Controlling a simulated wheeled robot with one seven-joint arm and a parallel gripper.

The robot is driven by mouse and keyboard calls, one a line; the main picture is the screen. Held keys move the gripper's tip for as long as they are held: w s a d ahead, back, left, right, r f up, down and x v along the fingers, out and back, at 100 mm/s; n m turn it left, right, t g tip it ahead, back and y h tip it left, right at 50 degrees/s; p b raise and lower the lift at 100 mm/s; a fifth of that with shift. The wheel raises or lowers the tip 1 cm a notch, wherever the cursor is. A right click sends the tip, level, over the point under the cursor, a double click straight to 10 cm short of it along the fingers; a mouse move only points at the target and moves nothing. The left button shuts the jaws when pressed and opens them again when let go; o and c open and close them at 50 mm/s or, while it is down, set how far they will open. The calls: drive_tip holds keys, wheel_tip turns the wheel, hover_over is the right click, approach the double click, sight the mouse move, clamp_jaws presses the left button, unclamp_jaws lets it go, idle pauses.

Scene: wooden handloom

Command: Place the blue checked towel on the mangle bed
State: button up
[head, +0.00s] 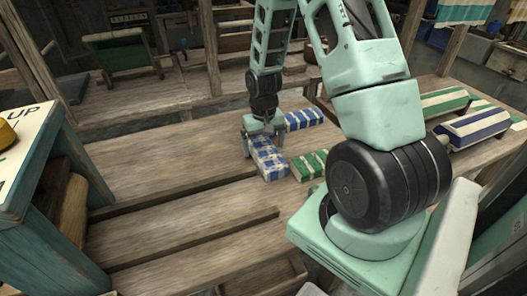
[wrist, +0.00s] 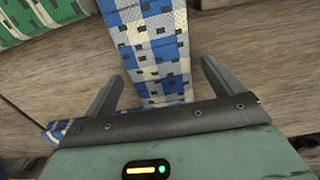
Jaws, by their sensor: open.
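A blue and white checked towel (head: 269,162), folded into a long block, lies on the planked wooden surface in the head view. My gripper (head: 263,138) is low over its far end, pointing down. In the wrist view, the open fingers (wrist: 163,75) stand on either side of a blue checked towel (wrist: 152,38), with gaps visible. A second blue checked block (head: 304,119) lies just right of the gripper; blue checked cloth (wrist: 62,130) also shows at the wrist view's lower left. I cannot tell which surface is the mangle bed.
A green checked block (head: 308,165) lies close right of the blue towel. A teal-framed box with a sign (head: 30,150) stands at the left. The planks (head: 170,180) left of the towels are clear.

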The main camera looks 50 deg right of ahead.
drive_tip(key=c, duration=1.2)
drive_tip(key=shift+r, duration=0.1)
